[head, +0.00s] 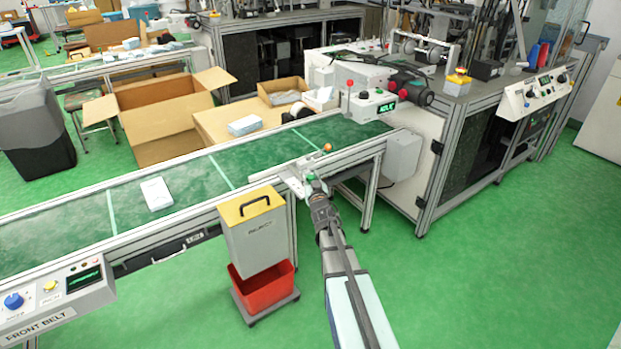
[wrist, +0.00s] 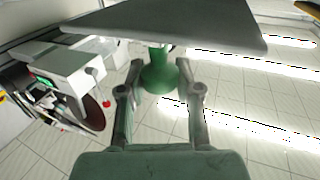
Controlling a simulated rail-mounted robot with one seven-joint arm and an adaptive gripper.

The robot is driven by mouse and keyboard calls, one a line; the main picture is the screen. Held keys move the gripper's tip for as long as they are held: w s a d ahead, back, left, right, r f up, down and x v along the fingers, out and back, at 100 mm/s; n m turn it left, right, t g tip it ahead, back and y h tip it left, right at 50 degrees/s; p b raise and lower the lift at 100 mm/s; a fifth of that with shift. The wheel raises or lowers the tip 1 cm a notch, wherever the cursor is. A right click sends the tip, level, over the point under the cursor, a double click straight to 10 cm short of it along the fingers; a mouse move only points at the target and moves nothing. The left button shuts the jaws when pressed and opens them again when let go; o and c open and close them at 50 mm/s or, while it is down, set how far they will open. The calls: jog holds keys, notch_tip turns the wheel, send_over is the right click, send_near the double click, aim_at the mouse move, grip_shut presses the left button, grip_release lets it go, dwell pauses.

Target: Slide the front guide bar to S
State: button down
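The front guide bar (head: 292,181) appears as a light metal piece on the near rail of the conveyor, right of the yellow-topped box, partly covered by my gripper. A green knob (head: 310,177) is at its near side. My gripper (head: 314,188) reaches this knob from below right in the head view. In the wrist view, my gripper's fingers (wrist: 160,64) stand apart on both sides of the green knob (wrist: 160,77), with what looks like a small gap. Firm contact is not visible. A dark grey plate (wrist: 165,22) spans above the knob. No S mark is readable.
The green belt (head: 180,180) carries a white packet (head: 156,193) at left. A yellow-topped reject box (head: 258,238) above a red bin (head: 263,288) stands left of my arm. An orange knob (head: 327,147) is just beyond. A machine cabinet (head: 430,160) is at right. Floor at front right is clear.

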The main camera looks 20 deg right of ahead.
jog(key=w+b, duration=0.1)
jog(key=w, duration=0.1)
jog(key=w+b, duration=0.1)
jog(key=w, duration=0.2)
jog(key=shift+a+f, duration=0.1)
jog(key=shift+a, duration=0.1)
jog(key=shift+w+a, duration=0.15)
jog(key=shift+w, duration=0.15)
jog(key=shift+r, duration=0.2)
jog(key=c, duration=0.8)
grip_release()
jog(key=shift+f, duration=0.1)
jog(key=v, duration=1.2)
